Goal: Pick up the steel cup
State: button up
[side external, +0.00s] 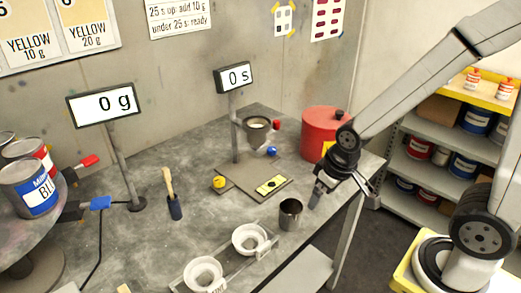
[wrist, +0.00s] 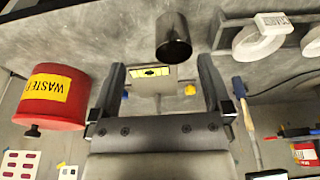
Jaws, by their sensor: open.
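The steel cup (side external: 290,214) is a dark grey metal cylinder. It stands upright on the grey table near its front edge, to the right of two white ring-shaped holders. In the wrist view the steel cup (wrist: 173,37) shows at the top middle, beyond the fingertips. My gripper (side external: 340,190) is above the table's front edge, to the right of the cup and apart from it. In the wrist view my gripper (wrist: 160,72) has its two dark fingers spread wide with nothing between them.
Two white ring holders (side external: 250,238) stand left of the cup. Behind it are a plate with a yellow label (side external: 272,184), a funnel cup on a post (side external: 256,132) and a red waste can (side external: 322,128).

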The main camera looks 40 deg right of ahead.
aim_at(301, 208)
jog(key=shift+r, duration=0.1)
jog(key=shift+w+v, duration=0.55)
jog(key=shift+v, duration=1.85)
notch_tip(301, 208, down, 3)
jog(key=s+m+g+y, duration=0.2)
jog(key=m+g+y, duration=0.3)
jog(key=m+y, duration=0.45)
jog(key=w+d+r+m+t+y, duration=0.3)
jog(key=w+d+m+t+y, duration=0.35)
jog(key=m, duration=0.55)
jog(key=shift+t+y, duration=0.55)
jog(key=shift+y, duration=0.05)
jog(key=f, duration=0.5)
jog(key=a+f, duration=0.1)
jog(key=f, duration=0.9)
jog(key=shift+w+a+f, duration=0.15)
jog(key=shift+w+a, duration=0.1)
jog(key=shift+w, duration=0.15)
